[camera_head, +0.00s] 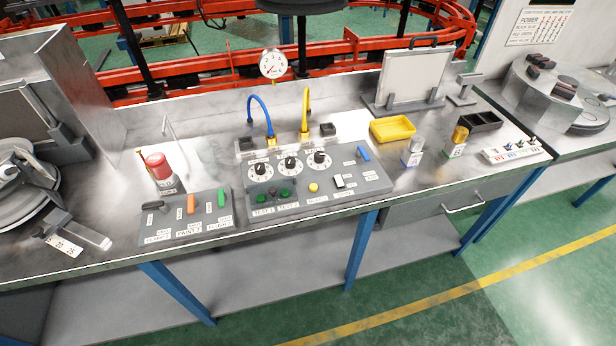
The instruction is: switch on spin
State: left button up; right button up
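A small grey switch panel (187,222) stands at the front of the steel bench. It bears a black lever (154,205), an orange lever (190,204) and a green lever (222,198), each with a small white label in front. A larger grey control panel (320,195) stands to its right. It has three round dials, green buttons (272,196), a yellow button (314,187), a white rocker switch (339,181) and a blue lever (363,153). Most labels are too small to read, so I cannot tell which control is marked spin. Neither gripper is in view.
A pressure gauge (272,64), blue hose (261,115) and yellow hose (305,108) rise behind the large panel. A yellow tray (392,128) lies to the right. Bare bench lies left of the small panel.

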aim_at(338, 178)
jog(key=k, duration=1.35)
jog(key=u, duration=0.55)
jog(key=i, duration=1.6)
jog(key=z, duration=0.75)
